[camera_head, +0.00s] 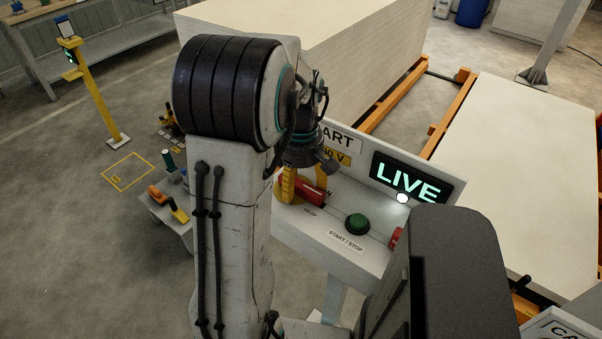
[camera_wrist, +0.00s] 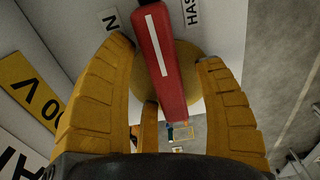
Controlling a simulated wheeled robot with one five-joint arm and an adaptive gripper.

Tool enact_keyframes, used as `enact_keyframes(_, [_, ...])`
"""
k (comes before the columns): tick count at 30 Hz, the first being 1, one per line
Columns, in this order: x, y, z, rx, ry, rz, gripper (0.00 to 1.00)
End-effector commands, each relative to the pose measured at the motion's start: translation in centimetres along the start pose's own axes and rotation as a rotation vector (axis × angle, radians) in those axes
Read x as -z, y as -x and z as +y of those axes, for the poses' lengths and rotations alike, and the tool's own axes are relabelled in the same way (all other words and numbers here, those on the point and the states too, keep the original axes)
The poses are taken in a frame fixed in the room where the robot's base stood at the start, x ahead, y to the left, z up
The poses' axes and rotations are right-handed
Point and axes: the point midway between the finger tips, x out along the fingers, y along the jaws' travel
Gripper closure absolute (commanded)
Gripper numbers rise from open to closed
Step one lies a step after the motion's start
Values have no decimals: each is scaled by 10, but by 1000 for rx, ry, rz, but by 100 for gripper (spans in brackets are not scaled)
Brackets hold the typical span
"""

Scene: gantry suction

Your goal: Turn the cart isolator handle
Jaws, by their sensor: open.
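The cart isolator handle is a red bar with a white stripe (camera_wrist: 158,62), mounted on a round yellow disc. In the head view the red handle (camera_head: 312,192) shows on the left part of the white control panel (camera_head: 290,222), partly hidden by my arm and gripper. My gripper (camera_head: 300,184) is over it. In the wrist view my gripper (camera_wrist: 165,54) is open, with yellow fingers on both sides of the handle. Gaps show between the fingers and the bar. A sign (camera_head: 406,181) on the panel reads LIVE.
A green button (camera_head: 357,224) sits right of the handle, above a START/STOP label. A red part (camera_head: 396,238) is further right. Large pale board stacks (camera_head: 365,60) stand behind the panel. A yellow post (camera_head: 90,92) stands at the left, with open floor around it.

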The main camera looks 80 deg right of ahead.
Motion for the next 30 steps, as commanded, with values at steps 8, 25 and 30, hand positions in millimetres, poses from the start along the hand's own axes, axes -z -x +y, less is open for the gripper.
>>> enact_keyframes(8, [0, 33, 1, -6, 0, 2, 36])
enact_keyframes(25, [0, 111, 0, 0, 0, 0, 36])
enact_keyframes(30, [0, 118, 0, 1, 1, 0, 36])
